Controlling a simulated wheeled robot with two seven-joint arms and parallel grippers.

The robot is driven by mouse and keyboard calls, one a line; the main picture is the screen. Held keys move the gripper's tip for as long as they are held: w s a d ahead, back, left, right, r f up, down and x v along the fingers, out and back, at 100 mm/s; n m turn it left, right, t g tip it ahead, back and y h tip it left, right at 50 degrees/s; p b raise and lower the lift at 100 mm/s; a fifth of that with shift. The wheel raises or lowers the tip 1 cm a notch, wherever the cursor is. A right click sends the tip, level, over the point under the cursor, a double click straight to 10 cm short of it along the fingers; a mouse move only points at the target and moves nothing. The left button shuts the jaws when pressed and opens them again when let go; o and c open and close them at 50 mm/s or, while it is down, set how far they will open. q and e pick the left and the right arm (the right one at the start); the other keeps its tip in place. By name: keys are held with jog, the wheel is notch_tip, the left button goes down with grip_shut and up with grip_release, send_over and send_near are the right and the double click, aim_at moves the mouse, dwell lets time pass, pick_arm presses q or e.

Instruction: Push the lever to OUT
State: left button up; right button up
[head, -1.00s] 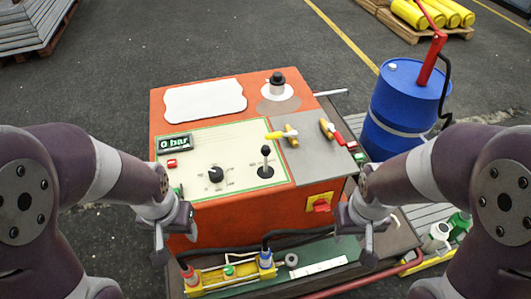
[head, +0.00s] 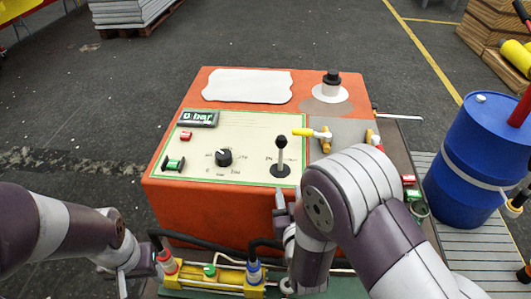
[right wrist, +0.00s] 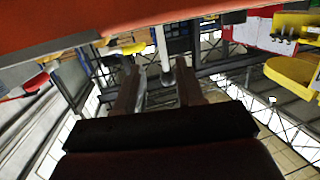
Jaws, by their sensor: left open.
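My left gripper (head: 128,276) is open and empty, low at the left, in front of the box.
The orange box (head: 165,205) carries a dial (head: 224,157), a "0 bar" display (head: 200,118), a yellow-handled valve (head: 305,132) and a black-topped cap (head: 331,82). A blue drum (head: 470,150) stands at the right. Hoses and a yellow cylinder unit (head: 193,276) lie in front.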

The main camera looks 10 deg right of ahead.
aim_at(281, 152)
pick_arm(q)
jog(key=shift+a+f+b, duration=0.25)
jog(key=shift+f+b, duration=0.15)
jog(key=shift+f, duration=0.1)
pick_arm(e)
jog(key=shift+t, duration=0.8)
jog(key=w+r, duration=0.1)
jog(key=w, duration=0.3)
jog(key=w+r, duration=0.1)
jog(key=w, duration=0.3)
jog(key=w+r, duration=0.1)
jog(key=w, duration=0.4)
jog(key=shift+d, duration=0.4)
